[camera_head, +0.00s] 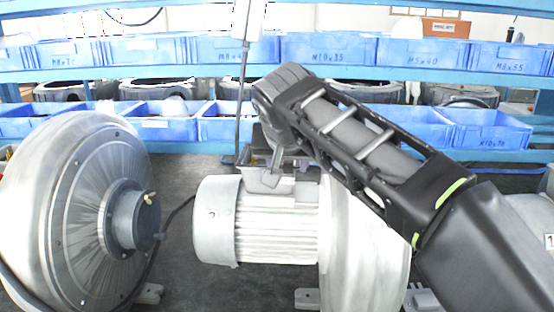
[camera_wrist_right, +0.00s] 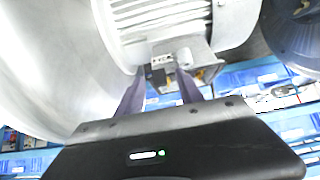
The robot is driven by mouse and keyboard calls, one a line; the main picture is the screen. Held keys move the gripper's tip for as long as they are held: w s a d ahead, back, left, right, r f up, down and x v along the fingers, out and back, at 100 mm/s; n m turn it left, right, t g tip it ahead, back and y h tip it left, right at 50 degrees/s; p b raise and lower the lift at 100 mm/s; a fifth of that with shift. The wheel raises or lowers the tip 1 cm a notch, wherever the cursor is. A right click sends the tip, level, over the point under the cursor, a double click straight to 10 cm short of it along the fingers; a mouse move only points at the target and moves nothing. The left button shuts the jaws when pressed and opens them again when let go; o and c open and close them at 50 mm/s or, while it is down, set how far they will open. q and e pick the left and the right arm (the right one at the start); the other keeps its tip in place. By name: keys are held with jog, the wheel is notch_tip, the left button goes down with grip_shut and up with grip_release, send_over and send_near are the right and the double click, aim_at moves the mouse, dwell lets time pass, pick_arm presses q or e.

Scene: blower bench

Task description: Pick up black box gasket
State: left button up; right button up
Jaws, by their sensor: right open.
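A grey blower motor (camera_head: 255,220) lies in the middle of the head view, with a small terminal box (camera_head: 268,180) on top. My right gripper (camera_head: 275,163) reaches in from the right and points down just above this box. In the right wrist view, its two dark fingers (camera_wrist_right: 160,92) are apart, one on each side of the terminal box (camera_wrist_right: 165,52) in the picture. The box looks open, with small light and yellowish parts inside. I cannot clearly make out the black box gasket; dark edges show at the box, partly hidden by the gripper. My left gripper is out of view.
A large round blower housing (camera_head: 75,215) stands at the left, with a dark cable beside it. Another blower housing (camera_head: 365,245) joins the motor at the right, under my arm. Behind is a blue shelf with labelled bins (camera_head: 328,48). A thin vertical rod (camera_head: 241,95) hangs behind the motor.

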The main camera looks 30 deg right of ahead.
jog(key=shift+c, duration=0.3)
grip_shut()
dwell(0.3)
